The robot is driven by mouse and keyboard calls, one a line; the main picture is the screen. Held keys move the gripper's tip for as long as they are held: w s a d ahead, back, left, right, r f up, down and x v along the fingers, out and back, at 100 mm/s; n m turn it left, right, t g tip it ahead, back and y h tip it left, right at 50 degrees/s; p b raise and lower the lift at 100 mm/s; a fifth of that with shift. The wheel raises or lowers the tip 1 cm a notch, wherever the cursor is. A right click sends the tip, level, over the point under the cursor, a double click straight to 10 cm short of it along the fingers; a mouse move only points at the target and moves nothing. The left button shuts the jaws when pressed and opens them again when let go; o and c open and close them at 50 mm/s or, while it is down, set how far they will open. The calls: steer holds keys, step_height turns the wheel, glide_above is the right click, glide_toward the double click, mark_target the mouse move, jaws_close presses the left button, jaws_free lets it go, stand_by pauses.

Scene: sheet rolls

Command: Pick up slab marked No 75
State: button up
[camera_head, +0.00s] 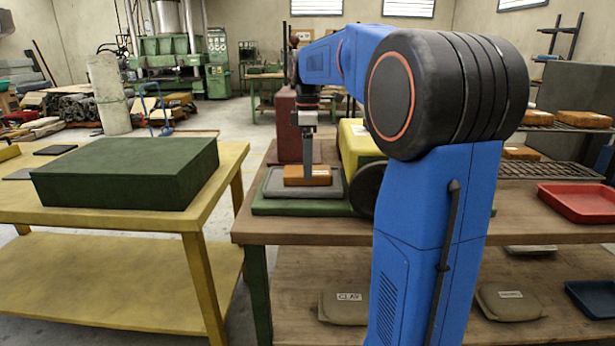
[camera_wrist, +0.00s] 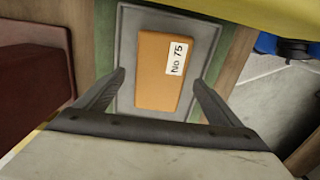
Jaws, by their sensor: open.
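The slab marked No 75 (camera_wrist: 152,78) is an orange-brown block with a white label. It lies on a grey tray (camera_wrist: 126,28), and its label reads clearly in the wrist view. In the head view the slab (camera_head: 320,181) sits on the same grey tray (camera_head: 276,188), on a green base. My gripper (camera_wrist: 158,82) is open, with one finger on each side of the slab's near part and visible gaps to it. In the head view my gripper (camera_head: 308,170) points down over the slab; whether its fingertips touch anything is hidden.
A dark red machine part (camera_head: 285,125) stands just behind the slab, and a yellow block (camera_head: 357,150) stands close on its right. A large dark green block (camera_head: 130,170) lies on the yellow table at left. A red tray (camera_head: 580,202) is at right.

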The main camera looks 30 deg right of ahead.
steer(key=shift+f, duration=1.45)
steer(key=c, duration=1.5)
steer(key=shift+o, duration=0.2)
steer(key=shift+r, duration=0.15)
